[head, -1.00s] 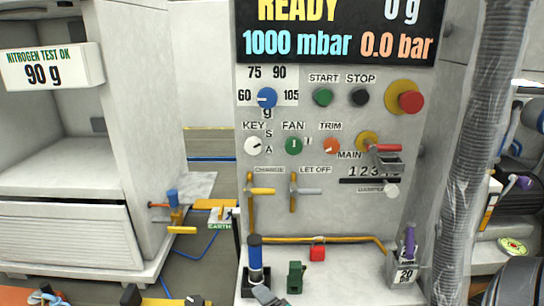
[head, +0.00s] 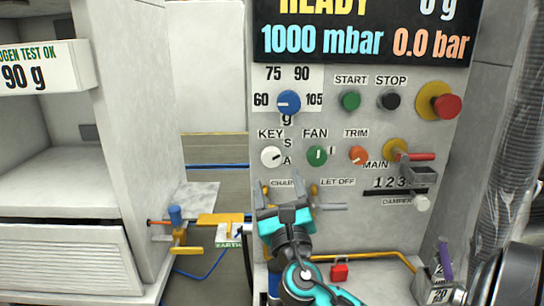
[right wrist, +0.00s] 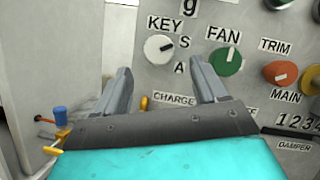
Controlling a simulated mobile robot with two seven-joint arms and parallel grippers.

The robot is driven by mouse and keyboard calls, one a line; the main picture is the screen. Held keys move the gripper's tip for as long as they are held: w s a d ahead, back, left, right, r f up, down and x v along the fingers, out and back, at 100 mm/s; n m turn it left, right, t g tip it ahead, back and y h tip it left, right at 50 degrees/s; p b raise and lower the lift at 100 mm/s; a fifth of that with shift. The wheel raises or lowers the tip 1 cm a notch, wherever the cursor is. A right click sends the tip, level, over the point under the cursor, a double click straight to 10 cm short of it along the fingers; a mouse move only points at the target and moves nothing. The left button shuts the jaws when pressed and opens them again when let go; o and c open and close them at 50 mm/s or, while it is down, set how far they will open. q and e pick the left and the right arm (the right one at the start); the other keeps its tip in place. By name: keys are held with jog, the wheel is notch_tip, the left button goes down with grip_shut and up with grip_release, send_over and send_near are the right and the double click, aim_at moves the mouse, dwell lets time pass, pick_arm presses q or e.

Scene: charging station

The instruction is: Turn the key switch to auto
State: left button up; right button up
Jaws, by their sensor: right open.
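The key switch (head: 270,157) is a small white round knob under the KEY label on the grey panel. In the right wrist view, the key switch (right wrist: 158,48) has a dark pointer mark that seems to point right, towards the letter S; the letter A is lower right. My right gripper (head: 284,192) is open and empty, just below the knob in the head view. In the right wrist view its fingertips (right wrist: 160,72) are spread either side of the knob's line, with the knob beyond them, apparently untouched. My left gripper is not in view.
The green FAN knob (head: 317,155) is close on the right, then the orange TRIM knob (head: 358,155). The blue dial (head: 289,102) is above. The CHARGE and LET OFF levers are partly hidden behind my gripper. A red-handled MAIN switch (head: 415,156) protrudes farther right.

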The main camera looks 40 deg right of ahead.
aim_at(273, 162)
jog(key=x, duration=0.7)
jog(key=shift+w+d+r+p, duration=0.1)
jog(key=shift+w+d+p, duration=0.1)
jog(key=shift+w+p, duration=0.15)
jog(key=shift+c, duration=0.2)
jog(key=c, duration=0.9)
